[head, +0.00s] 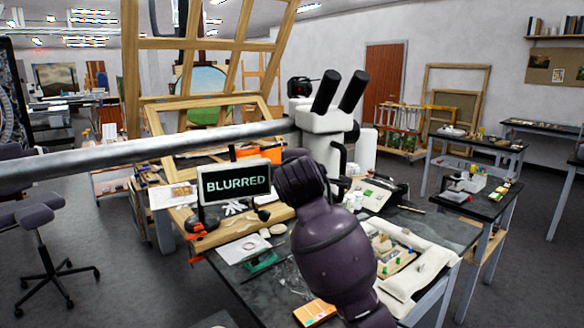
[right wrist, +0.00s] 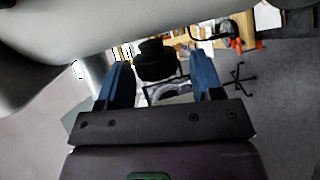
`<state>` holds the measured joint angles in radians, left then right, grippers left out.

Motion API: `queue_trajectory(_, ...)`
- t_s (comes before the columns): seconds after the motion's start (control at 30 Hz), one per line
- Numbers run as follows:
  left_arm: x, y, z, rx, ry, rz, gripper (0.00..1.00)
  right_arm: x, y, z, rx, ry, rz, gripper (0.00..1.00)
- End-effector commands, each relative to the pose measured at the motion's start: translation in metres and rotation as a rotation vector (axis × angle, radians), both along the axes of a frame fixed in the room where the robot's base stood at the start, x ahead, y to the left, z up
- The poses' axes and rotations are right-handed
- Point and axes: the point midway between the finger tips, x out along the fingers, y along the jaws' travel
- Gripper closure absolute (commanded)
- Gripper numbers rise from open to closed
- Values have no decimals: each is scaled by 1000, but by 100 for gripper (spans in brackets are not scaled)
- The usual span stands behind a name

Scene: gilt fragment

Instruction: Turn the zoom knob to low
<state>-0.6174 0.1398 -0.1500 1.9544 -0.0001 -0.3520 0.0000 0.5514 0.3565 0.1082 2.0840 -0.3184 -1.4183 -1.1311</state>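The microscope (head: 322,120) has a white head with two black eyepieces and hangs on a thick grey boom bar. A black knob-like part (head: 300,87) shows at the left of its head. My right arm reaches up from the bottom of the head view to just below the microscope head; its fingers are hidden there behind my wrist. In the right wrist view my right gripper (right wrist: 160,66) is open, with two blue fingers apart. A dark round knob (right wrist: 155,58) shows between the fingers; I cannot tell whether they touch it. My left gripper is not in view.
A small screen (head: 236,182) on the bench reads "BLURRED". A wooden frame (head: 205,70) stands behind. Tools, papers and a white cushion (head: 418,272) crowd the bench around my arm. A stool (head: 45,235) stands on open floor at the left.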

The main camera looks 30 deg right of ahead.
Motion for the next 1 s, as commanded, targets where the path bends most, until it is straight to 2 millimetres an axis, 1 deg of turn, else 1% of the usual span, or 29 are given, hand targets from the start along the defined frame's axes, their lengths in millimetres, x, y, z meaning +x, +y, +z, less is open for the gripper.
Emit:
queue_trajectory(0.3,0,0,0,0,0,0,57,-1,1,2,-2,-6,2,35)
queue_trajectory(0.43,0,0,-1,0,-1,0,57,-8,5,4,-3,-8,3,35)
queue_trajectory(0.57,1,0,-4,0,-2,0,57,-24,14,7,-2,-9,3,35)
queue_trajectory(0.8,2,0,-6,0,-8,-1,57,-62,36,15,-2,-8,2,35)
queue_trajectory(1.0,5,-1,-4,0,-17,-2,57,-84,48,20,-2,-6,2,35)
